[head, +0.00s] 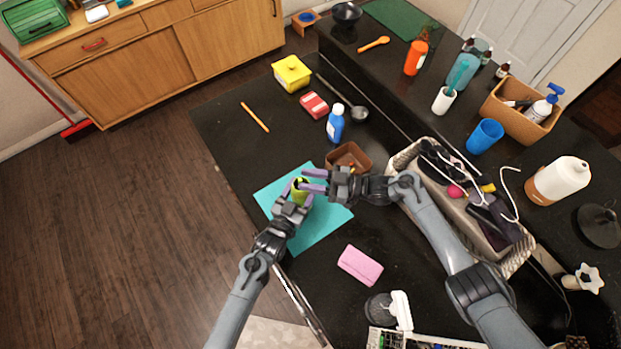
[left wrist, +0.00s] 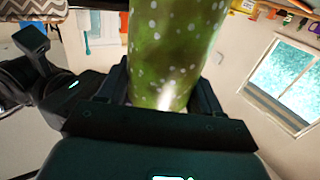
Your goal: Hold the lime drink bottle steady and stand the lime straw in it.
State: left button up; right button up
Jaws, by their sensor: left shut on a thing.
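The lime drink bottle (head: 301,190) stands over the teal mat (head: 318,228) on the dark counter. It also fills the middle of the left wrist view (left wrist: 168,45), green with white spots. My left gripper (head: 297,192) is shut on it from the near side. My right gripper (head: 308,180) comes in from the right, its purple fingers apart beside the upper part of the bottle. I see nothing between them. I cannot make out the lime straw; the bottle's mouth is partly hidden by the right fingers.
A brown bowl (head: 348,158), a blue bottle (head: 335,124) and a pink sponge (head: 360,265) lie around the mat. An orange stick (head: 255,117) lies farther back on the counter. A patterned basket (head: 518,258) stands at the right. The counter left of the blue bottle is mostly clear.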

jog(key=shift+d, duration=0.15)
jog(key=v, duration=1.1)
jog(key=shift+d, duration=0.4)
jog(key=shift+s, duration=0.15)
pick_arm(q)
jog(key=o, duration=1.2)
jog(key=shift+c, duration=0.2)
jog(key=shift+s, duration=0.1)
